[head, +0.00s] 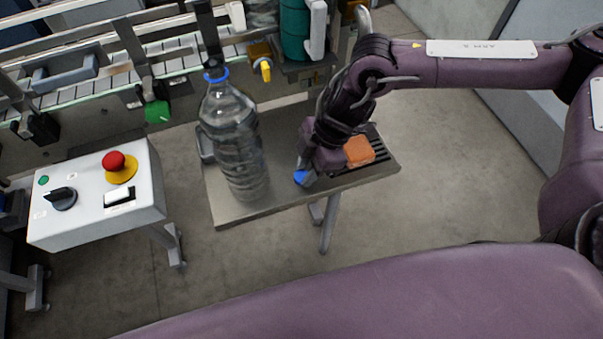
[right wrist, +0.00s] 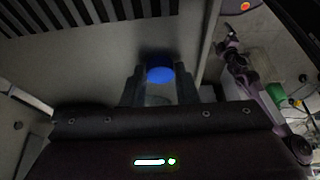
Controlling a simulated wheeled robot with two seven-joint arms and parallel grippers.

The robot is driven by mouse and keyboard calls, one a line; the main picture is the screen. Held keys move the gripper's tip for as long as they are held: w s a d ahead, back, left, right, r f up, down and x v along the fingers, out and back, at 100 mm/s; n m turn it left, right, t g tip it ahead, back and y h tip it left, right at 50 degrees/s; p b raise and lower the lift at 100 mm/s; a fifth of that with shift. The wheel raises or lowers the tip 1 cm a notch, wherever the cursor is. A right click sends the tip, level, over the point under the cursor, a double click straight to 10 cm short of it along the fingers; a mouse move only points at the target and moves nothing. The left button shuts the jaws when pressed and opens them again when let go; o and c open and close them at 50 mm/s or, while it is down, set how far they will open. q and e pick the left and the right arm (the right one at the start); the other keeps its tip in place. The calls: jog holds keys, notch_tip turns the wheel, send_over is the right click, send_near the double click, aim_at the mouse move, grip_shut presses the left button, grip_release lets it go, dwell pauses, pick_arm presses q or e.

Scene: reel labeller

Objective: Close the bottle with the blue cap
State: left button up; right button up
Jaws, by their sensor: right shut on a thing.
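A large clear bottle (head: 233,140) stands upright on the small metal table (head: 290,198). A blue ring shows around its neck, and I cannot tell whether its mouth is covered. My right gripper (head: 303,177) is to the right of the bottle, over the table's front part. It is shut on the blue cap (head: 300,176). In the right wrist view the blue cap (right wrist: 160,74) sits between the two fingers of the gripper (right wrist: 160,90). My left gripper does not show in the head view.
An orange block (head: 358,151) lies by a dark slotted grate (head: 378,150) at the table's right end. A conveyor (head: 175,65) runs behind the table. A white control box (head: 95,195) with a red button stands at left.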

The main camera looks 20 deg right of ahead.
notch_tip(320, 180, up, 20)
jog(key=b, duration=0.2)
dwell(0.4)
jog(key=shift+f, duration=0.1)
